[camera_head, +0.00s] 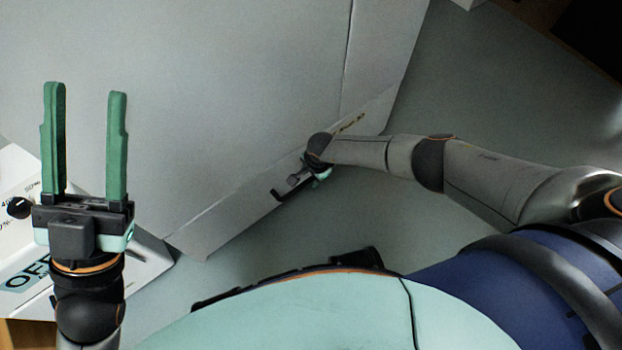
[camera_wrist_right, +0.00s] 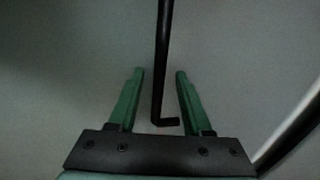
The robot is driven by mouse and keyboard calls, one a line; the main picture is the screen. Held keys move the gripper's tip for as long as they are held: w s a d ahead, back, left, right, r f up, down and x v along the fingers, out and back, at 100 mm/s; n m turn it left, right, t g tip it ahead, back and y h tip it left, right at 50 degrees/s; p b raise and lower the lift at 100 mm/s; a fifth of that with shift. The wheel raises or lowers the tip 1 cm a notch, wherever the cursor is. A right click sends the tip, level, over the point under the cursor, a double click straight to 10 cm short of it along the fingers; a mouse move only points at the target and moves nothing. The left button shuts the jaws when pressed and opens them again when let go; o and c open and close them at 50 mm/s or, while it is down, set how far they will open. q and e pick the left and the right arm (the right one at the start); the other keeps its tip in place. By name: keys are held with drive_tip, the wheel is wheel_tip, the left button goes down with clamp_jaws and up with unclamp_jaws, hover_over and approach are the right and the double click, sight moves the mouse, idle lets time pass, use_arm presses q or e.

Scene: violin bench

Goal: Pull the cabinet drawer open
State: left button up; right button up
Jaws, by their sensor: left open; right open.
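The large pale grey cabinet (camera_head: 220,90) fills the upper middle of the head view, with its narrow front face (camera_head: 215,227) turned toward me. My right gripper (camera_wrist_right: 160,72) is at that front face; in the head view its fingers are mostly hidden behind the wrist. In the right wrist view its two green fingers are open on either side of a slim black bar handle (camera_wrist_right: 162,45), with a gap on both sides. The handle's bent end shows between the fingers. My left gripper (camera_head: 85,93) is open and empty, fingers pointing up the picture, left of the front face.
A white box with a black knob (camera_head: 18,207) and printed letters stands at the left, partly behind my left gripper. A second dark bar (camera_wrist_right: 292,130) crosses the lower right of the right wrist view. Grey floor (camera_head: 480,80) is clear right of the cabinet.

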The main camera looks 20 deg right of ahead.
drive_tip(key=shift+f, duration=0.1)
clamp_jaws()
idle(0.4)
idle(1.1)
